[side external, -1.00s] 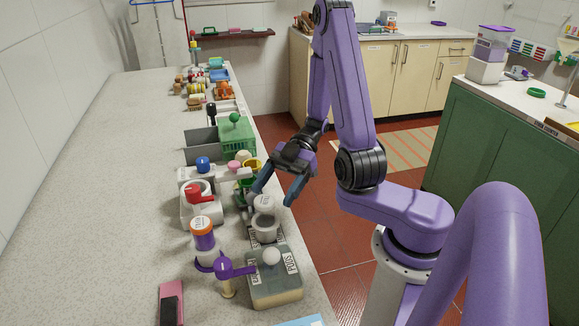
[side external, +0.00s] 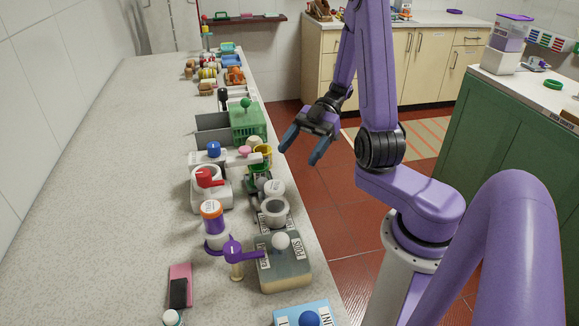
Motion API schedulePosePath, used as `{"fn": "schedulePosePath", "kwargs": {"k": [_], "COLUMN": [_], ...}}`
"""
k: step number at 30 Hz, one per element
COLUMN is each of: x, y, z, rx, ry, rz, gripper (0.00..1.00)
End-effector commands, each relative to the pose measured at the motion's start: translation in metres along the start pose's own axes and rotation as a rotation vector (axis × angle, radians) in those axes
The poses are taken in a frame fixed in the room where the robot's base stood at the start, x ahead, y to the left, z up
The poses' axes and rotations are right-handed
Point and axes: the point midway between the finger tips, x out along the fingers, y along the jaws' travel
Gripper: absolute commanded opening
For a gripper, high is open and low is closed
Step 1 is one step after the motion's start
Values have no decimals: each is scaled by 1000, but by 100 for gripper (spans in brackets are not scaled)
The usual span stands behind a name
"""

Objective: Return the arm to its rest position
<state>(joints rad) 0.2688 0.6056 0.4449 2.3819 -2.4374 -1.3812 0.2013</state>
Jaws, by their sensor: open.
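My gripper (side external: 301,146) is open and empty. It hangs in the air just off the right edge of the stone counter (side external: 120,150), over the red tiled floor. Its two blue-grey fingers point down and to the left, apart from everything on the counter. The nearest things to it are a yellow and green cup-like item (side external: 262,158) and a white round container (side external: 274,208), both on the counter to its left.
A green basket (side external: 248,122), a white device with a red knob (side external: 207,186), an orange-lidded jar (side external: 212,218) and a grey-green block with a white knob (side external: 284,266) line the counter's right side. A green cabinet (side external: 500,150) stands right. The counter's left is mostly clear.

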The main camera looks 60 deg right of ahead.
Motion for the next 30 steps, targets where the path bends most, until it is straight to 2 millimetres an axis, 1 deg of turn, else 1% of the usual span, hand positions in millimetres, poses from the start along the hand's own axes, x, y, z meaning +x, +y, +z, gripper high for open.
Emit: {"fn": "schedulePosePath", "kwargs": {"k": [2, 8, 12, 15, 18, 22, 27, 30], "x": [1, 4, 2, -1, -4, -7, -6, -2], "y": [12, 58, 88, 105, 118, 130, 140, 141], "z": [2, 7, 3, -4, -11, -23, -39, -49], "rx": [-26, -122, -180, -213, -236, -253, -250, -234], "ry": [-54, -253, -377, -450, -510, -569, -627, -654], "rz": [29, 167, 279, 360, 434, 523, 624, 674], "gripper": [76, 76, 76, 76, 76, 76, 76, 76]}}
